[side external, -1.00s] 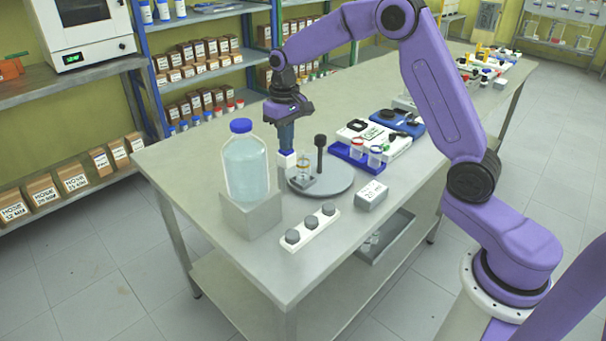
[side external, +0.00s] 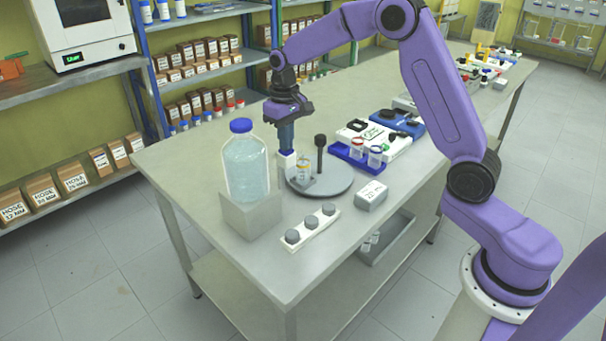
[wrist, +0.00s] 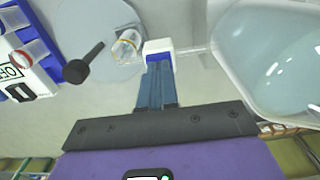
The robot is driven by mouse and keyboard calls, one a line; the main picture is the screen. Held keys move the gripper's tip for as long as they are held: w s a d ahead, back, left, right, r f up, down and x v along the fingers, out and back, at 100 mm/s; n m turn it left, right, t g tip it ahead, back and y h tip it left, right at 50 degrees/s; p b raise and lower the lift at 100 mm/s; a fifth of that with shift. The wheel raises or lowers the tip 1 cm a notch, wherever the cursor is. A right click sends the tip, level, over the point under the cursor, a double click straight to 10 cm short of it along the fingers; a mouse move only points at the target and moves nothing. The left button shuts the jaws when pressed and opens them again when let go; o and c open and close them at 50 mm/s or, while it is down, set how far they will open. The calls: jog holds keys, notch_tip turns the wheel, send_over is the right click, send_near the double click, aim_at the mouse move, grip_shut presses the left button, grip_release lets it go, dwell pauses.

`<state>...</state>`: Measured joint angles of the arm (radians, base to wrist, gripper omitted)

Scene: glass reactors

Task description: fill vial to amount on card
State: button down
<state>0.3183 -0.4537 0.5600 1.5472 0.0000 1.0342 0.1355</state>
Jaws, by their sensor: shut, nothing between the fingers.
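My gripper (side external: 287,148) is shut and empty, pointing down, with its tips at a small white block (side external: 287,160) beside the large bottle (side external: 246,168). In the wrist view the blue fingers (wrist: 158,88) meet the white block (wrist: 158,47); I cannot tell how hard they press. A small clear vial (side external: 304,171) with a yellowish band stands on the round grey plate (side external: 335,185), just right of the block. It also shows in the wrist view (wrist: 124,46); its fill level is too small to read. The white card (side external: 371,195) has dark writing I cannot read surely.
The blue-capped bottle of pale blue liquid sits on a grey block (side external: 250,217). A black post (side external: 320,152) rises from the plate. A white strip with grey knobs (side external: 312,226) lies in front. A blue rack with capped vials (side external: 362,155) stands right. The table's left rear is clear.

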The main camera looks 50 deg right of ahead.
jog(key=shift+r, duration=3.5)
jog(key=s+a+n, duration=0.3)
jog(key=s+a, duration=0.1)
jog(key=s, duration=0.5)
jog(key=s+a+n, duration=0.3)
jog(key=s+a, duration=0.2)
jog(key=s, duration=0.5)
jog(key=s+d+f+n, duration=0.2)
jog(key=s+n, duration=0.1)
jog(key=s, duration=0.6)
jog(key=s+d+f+n, duration=0.2)
jog(key=s+d+n, duration=0.1)
jog(key=s, duration=0.7)
jog(key=shift+n, duration=0.3)
